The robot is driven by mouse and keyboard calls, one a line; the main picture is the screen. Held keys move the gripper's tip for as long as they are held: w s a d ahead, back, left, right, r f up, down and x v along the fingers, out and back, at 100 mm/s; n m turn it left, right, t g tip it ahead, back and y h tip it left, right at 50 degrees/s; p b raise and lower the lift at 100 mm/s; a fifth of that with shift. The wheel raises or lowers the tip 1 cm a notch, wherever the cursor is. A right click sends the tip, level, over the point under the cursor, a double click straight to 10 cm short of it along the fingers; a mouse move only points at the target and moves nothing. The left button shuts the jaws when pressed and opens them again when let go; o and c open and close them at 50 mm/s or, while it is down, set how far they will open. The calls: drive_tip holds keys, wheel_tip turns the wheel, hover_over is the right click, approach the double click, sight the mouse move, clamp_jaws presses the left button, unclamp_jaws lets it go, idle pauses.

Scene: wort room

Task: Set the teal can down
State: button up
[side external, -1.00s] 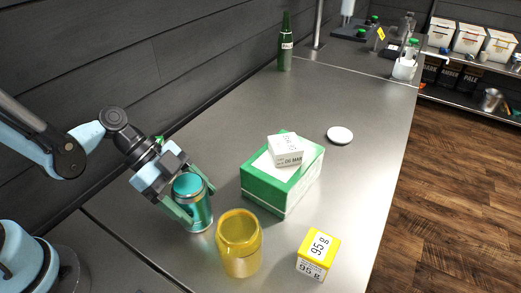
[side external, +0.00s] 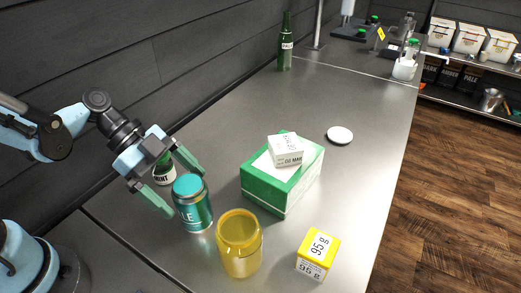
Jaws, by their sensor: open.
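The teal can (side external: 193,205) stands upright on the steel counter (side external: 240,119), left of the yellow jar. My gripper (side external: 172,186) is open and empty, just up and left of the can. Its two green fingers are spread wide, and the can stands in front of them, apart from them as far as I can see.
The yellow jar (side external: 239,245) stands close to the can's right. A green box (side external: 282,184) with a small white box (side external: 285,150) on top is behind it.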

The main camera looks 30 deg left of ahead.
drive_tip(key=w+v, duration=0.1)
drive_tip(key=v, duration=0.7)
drive_tip(key=shift+s, duration=0.5)
drive_tip(key=w+a+n+t+y, duration=0.1)
drive_tip(key=n+t+y, duration=0.1)
drive_tip(key=n, duration=0.3)
drive_tip(key=w+a+n+t+y, duration=0.1)
drive_tip(key=a+n+t+y, duration=0.1)
drive_tip(key=n+y, duration=0.2)
drive_tip(key=w+a+n+t+y, duration=0.1)
drive_tip(key=n+y, duration=0.1)
drive_tip(key=n, duration=0.5)
drive_tip(key=shift+w+a+r+t+y, duration=0.15)
drive_tip(key=shift+a+r+t+y, duration=0.15)
drive_tip(key=shift+a+t+y, duration=0.1)
